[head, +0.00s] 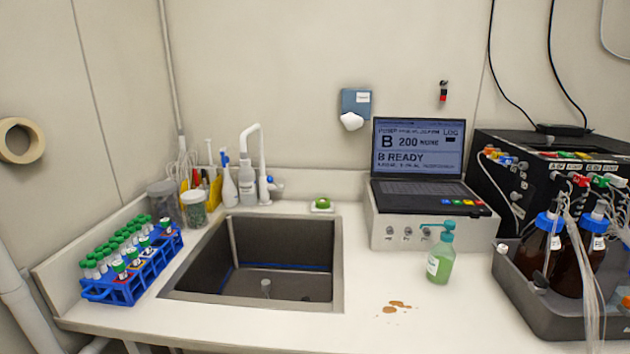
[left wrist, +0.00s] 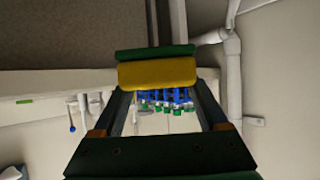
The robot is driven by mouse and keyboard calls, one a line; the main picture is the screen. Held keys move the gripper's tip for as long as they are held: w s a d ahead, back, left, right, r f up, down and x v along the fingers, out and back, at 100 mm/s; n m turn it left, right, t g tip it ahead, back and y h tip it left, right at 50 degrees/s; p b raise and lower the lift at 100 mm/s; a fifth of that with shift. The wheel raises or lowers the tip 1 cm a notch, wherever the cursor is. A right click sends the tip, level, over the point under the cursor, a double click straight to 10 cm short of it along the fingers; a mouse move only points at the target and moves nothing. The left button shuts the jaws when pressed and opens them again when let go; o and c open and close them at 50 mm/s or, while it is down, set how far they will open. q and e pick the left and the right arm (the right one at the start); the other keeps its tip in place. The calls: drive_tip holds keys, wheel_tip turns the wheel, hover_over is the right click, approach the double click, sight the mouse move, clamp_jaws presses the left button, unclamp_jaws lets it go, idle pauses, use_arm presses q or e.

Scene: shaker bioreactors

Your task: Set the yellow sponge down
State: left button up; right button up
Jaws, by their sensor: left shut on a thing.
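The yellow sponge (left wrist: 157,74) has a dark green layer along one long side. It shows in the left wrist view, across the tips of my left gripper (left wrist: 158,86). The gripper is shut on it, with one finger at each end. The sponge looks clear of any surface, though its height cannot be told. Neither the sponge nor my left gripper shows in the head view. My right gripper is in neither view.
The counter has a sink (head: 270,265), a blue tube rack (head: 130,275), a green soap bottle (head: 440,258), and a small white dish (head: 322,210) holding something green. Brown spots (head: 396,306) lie on the counter. A bottle tray (head: 530,300) stands at right.

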use_arm(q)
drive_tip(key=m, duration=0.1)
drive_tip(key=t+h, duration=0.1)
drive_tip(key=m+h, duration=0.1)
drive_tip(key=shift+s+d+m, duration=0.3)
drive_tip(key=shift+c, duration=0.7)
drive_tip(key=s+d+r+m+h, duration=0.1)
drive_tip(key=r+m+h, duration=0.1)
drive_tip(key=h, duration=0.1)
drive_tip(key=d+r+m+h, duration=0.1)
drive_tip(key=r+m+h, duration=0.1)
drive_tip(key=m+h, duration=0.1)
drive_tip(key=s+d+r+m+t+h, duration=0.1)
drive_tip(key=m+h, duration=0.2)
drive_tip(key=shift+s+d+r, duration=0.3)
drive_tip(key=shift+d+r, duration=0.1)
drive_tip(key=shift+c, duration=0.8)
drive_tip(key=s+d+r+m+g+h, duration=0.4)
drive_tip(key=s+d+r+m+h, duration=0.2)
drive_tip(key=s+r+m, duration=0.1)
drive_tip(key=shift+s+d+r, duration=0.2)
drive_tip(key=shift+s, duration=0.05)
drive_tip(key=shift+s+d+m+g, duration=0.2)
drive_tip(key=shift+s+m+g, duration=0.1)
drive_tip(key=shift+m+g, duration=0.1)
drive_tip(key=shift+w+r+h, duration=0.15)
drive_tip(key=shift+h, duration=0.15)
